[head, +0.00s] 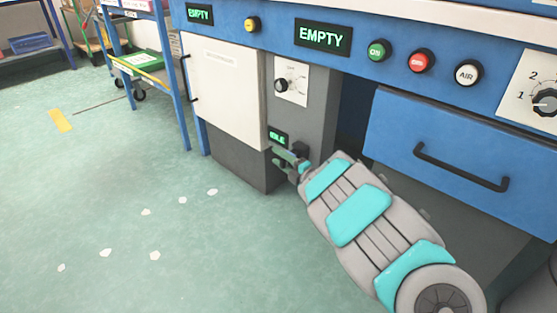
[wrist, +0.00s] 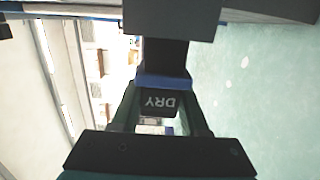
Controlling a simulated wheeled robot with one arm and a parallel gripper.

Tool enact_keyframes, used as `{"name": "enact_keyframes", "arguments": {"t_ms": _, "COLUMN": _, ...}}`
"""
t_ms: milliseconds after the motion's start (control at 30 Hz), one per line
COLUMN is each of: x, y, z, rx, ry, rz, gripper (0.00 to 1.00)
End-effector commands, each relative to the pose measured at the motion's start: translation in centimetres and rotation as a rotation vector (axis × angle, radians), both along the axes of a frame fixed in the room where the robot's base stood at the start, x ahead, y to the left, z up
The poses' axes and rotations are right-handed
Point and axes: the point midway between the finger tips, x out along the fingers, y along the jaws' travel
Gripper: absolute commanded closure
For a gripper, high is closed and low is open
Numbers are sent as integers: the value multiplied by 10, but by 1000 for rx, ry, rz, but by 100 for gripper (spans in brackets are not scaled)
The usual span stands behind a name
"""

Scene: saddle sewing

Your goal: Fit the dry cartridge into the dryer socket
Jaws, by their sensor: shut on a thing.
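The dry cartridge (wrist: 158,103) is dark with a blue band, and its white DRY label reads upside down in the wrist view. My gripper (wrist: 162,112) is shut on it, one finger on each side. Beyond the blue band a black part (wrist: 166,56) runs up to a grey housing (wrist: 170,18); I cannot tell whether this is the cartridge's end or the socket, or how deep any fit is. In the head view my gripper (head: 288,160) is at the lower front of the grey dryer column (head: 312,110), just below a small green display (head: 278,137). My arm hides most of the cartridge there.
A white cabinet door (head: 228,90) is left of the column. A blue drawer (head: 450,140) with a black handle is to the right. Two displays (head: 322,38) read EMPTY above. A blue-framed cart (head: 150,70) stands at the left. The green floor (head: 110,190) is open.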

Motion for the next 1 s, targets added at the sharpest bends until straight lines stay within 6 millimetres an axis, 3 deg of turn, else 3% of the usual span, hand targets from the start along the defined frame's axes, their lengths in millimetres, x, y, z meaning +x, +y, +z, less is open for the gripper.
{"name": "enact_keyframes", "arguments": {"t_ms": 1000, "x": 16, "y": -13, "z": 0, "rx": 1, "ry": -1, "rz": -1, "gripper": 100}}
